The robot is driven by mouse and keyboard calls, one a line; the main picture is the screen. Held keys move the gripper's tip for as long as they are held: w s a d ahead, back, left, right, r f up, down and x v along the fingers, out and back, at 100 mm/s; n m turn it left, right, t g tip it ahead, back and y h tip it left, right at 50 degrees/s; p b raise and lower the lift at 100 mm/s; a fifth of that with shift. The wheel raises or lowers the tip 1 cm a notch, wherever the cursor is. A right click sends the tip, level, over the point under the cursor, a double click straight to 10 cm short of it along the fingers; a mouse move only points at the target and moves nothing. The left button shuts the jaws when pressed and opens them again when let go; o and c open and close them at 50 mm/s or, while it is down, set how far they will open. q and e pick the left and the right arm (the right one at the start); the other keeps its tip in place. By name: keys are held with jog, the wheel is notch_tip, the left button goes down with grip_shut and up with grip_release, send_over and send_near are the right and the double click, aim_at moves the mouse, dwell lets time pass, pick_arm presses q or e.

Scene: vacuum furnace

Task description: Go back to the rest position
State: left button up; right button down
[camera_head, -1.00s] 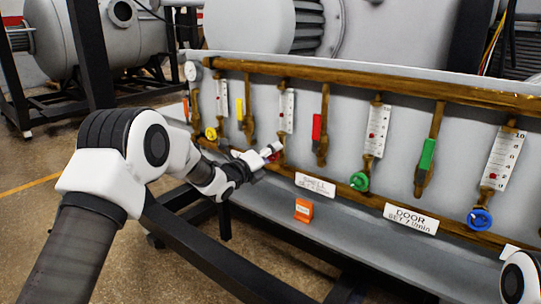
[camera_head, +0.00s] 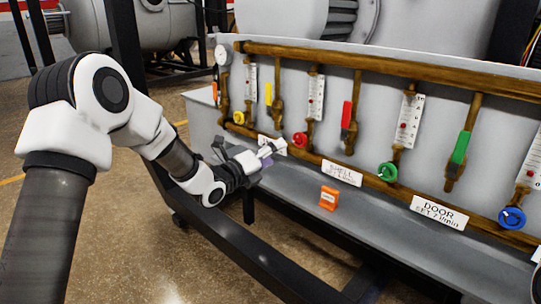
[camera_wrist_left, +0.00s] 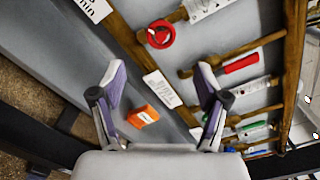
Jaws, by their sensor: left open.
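My left gripper (camera_head: 264,156) is in the middle of the head view, in front of the lower left part of the panel. Its two fingers are apart with nothing between them, as the left wrist view (camera_wrist_left: 160,92) shows. The red knob (camera_head: 300,139) is right of the fingertips and apart from them; it also shows in the left wrist view (camera_wrist_left: 160,34). My right gripper is not in view.
The panel carries brown pipes (camera_head: 380,70), a yellow knob (camera_head: 239,117), a green knob (camera_head: 387,172) and a blue knob (camera_head: 511,218). An orange block (camera_head: 328,198) stands on the grey ledge (camera_head: 290,185). A black frame bar (camera_head: 240,245) runs below my left arm.

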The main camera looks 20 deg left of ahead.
pick_arm(q)
jog(key=shift+s+a, duration=0.15)
jog(key=shift+s, duration=0.3)
